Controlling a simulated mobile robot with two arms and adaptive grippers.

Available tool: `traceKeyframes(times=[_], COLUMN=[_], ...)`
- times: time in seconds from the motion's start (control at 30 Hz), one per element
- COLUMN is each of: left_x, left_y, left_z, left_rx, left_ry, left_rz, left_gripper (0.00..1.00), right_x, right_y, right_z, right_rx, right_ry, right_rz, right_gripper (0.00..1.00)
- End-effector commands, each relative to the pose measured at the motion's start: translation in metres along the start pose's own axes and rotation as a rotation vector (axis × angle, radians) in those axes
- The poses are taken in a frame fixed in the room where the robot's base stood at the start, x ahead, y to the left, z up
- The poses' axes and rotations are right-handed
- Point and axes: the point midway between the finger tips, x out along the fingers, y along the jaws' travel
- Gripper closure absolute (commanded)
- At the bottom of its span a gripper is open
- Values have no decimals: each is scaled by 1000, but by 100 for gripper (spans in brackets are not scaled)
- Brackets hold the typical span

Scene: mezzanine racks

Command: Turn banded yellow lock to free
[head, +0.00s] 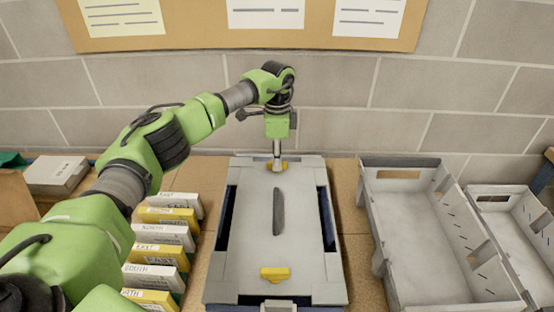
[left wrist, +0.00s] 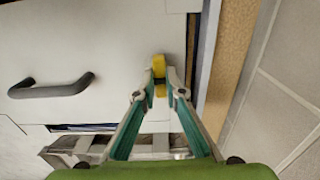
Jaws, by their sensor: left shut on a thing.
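A grey lidded case (head: 247,230) lies on the bench, with a dark bar handle (head: 278,212) in the middle of its lid. One yellow lock (head: 285,165) is at the lid's far edge and another yellow lock (head: 275,274) is at its near edge. My left gripper (head: 277,166) reaches down to the far lock and is shut on it. In the left wrist view the fingertips (left wrist: 160,82) close around this yellow lock (left wrist: 158,64), covering part of it. I cannot make out a band clearly on either lock. My right gripper is not in view.
Several labelled white and yellow boxes (head: 163,233) stand in a row left of the case. An empty grey open crate (head: 420,230) is on the right, with another bin (head: 510,215) beyond it. A brick wall with a notice board (head: 200,35) is behind.

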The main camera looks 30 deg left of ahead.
Motion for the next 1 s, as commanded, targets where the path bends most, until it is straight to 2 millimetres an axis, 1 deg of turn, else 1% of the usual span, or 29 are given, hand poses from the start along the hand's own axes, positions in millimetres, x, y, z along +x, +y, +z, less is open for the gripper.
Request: traceKeyframes(times=[0.07,0.1,0.13,0.43,0.57,0.67,1.0], left_x=[0,0,0,0,-7,-21,-91], left_y=[0,0,0,0,-1,-1,-1], left_z=[0,0,0,0,0,0,-1], left_rx=[0,0,0,1,1,1,1], left_ry=[1,1,1,0,1,3,2], left_rz=[-1,-1,-1,-1,-2,-4,-3], left_gripper=[100,79,72,72,72,72,72], right_x=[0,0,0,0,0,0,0], right_y=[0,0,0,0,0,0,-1], right_z=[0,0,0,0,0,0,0], right_rx=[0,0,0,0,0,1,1], right_ry=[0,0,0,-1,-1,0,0], right_rz=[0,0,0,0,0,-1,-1], right_gripper=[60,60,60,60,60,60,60])
